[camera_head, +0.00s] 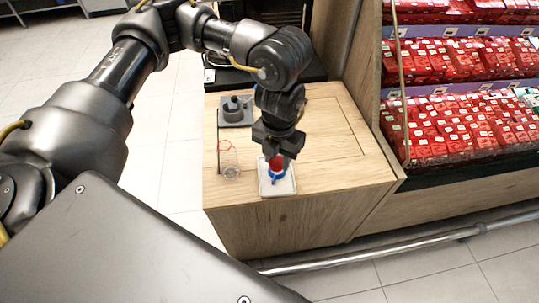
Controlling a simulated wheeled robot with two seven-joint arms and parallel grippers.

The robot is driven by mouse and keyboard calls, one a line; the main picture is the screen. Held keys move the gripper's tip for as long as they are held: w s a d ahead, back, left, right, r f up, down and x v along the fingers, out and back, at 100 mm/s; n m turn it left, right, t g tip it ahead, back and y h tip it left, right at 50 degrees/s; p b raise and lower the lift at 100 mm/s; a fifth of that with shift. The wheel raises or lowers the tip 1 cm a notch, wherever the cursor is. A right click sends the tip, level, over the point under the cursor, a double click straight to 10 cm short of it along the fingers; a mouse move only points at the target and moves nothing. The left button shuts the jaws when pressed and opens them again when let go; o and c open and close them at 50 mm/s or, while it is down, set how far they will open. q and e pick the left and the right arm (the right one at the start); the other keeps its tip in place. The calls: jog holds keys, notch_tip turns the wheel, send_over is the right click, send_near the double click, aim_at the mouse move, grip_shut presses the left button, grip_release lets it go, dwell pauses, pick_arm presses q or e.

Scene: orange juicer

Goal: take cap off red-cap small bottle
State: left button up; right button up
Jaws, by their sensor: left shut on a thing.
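The small bottle's red cap (276,162) shows just below my left gripper (277,153), over a light tray (264,187) near the counter's front edge. My left arm reaches down from above, and its jaws are shut on the red cap. A blue part (277,175) shows right under the cap. The bottle's body is too small and too covered by the gripper to make out. I cannot tell whether cap and bottle are apart. My right gripper is not in view.
A dark grey device (235,110) sits farther back. The wooden counter (340,165) is bare to the right. Shelves of red packages (450,125) stand beyond it.

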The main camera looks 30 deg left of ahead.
pick_arm(q)
jog(key=w+a+f, duration=0.4)
jog(key=w+f, duration=0.1)
jog(key=w+a+f, duration=0.2)
jog(key=shift+w+a+f, duration=0.15)
jog(key=shift+w+f, duration=0.05)
jog(key=shift+w, duration=0.2)
jog(key=shift+w+a+f, duration=0.3)
jog(key=shift+w+f, duration=0.1)
jog(key=shift+f, duration=0.25)
notch_tip(320, 180, down, 2)
jog(key=shift+f+p, duration=0.1)
jog(key=shift+p, duration=0.5)
jog(key=shift+f, duration=0.45)
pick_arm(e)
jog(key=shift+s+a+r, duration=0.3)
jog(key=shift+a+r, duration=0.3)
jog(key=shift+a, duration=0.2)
pick_arm(q)
jog(key=shift+f, duration=0.1)
